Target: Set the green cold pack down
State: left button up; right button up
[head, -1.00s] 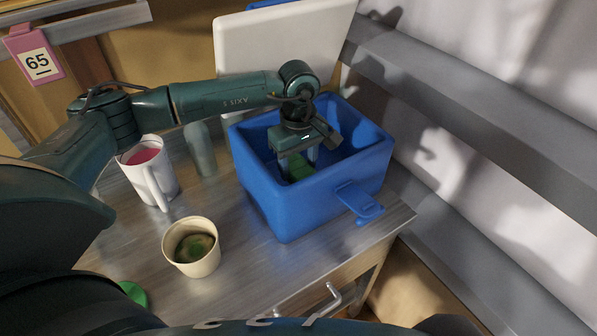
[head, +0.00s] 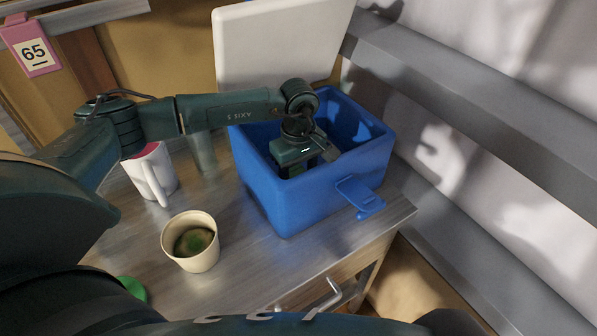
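The blue cooler box (head: 285,205) stands open on the metal counter, its white lid (head: 283,45) raised behind it. My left gripper (head: 300,168) reaches down inside the box. It appears shut on the green cold pack (head: 296,171), of which only a small green patch shows between the fingers. The gripper body and the box's front wall hide the rest, so I cannot tell whether the pack touches the floor of the box. My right gripper is not in view.
A green round thing (head: 132,288) lies at the counter's front left. Grey rails (head: 470,110) run along the right.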

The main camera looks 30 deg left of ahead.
pick_arm(q)
jog(key=o, duration=1.2)
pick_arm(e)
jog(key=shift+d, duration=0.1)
pick_arm(q)
jog(key=shift+r+p, duration=0.5)
notch_tip(320, 180, up, 6)
jog(key=shift+r+b, duration=0.15)
jog(key=shift+b, duration=0.35)
notch_tip(320, 180, up, 6)
jog(key=shift+b, duration=0.35)
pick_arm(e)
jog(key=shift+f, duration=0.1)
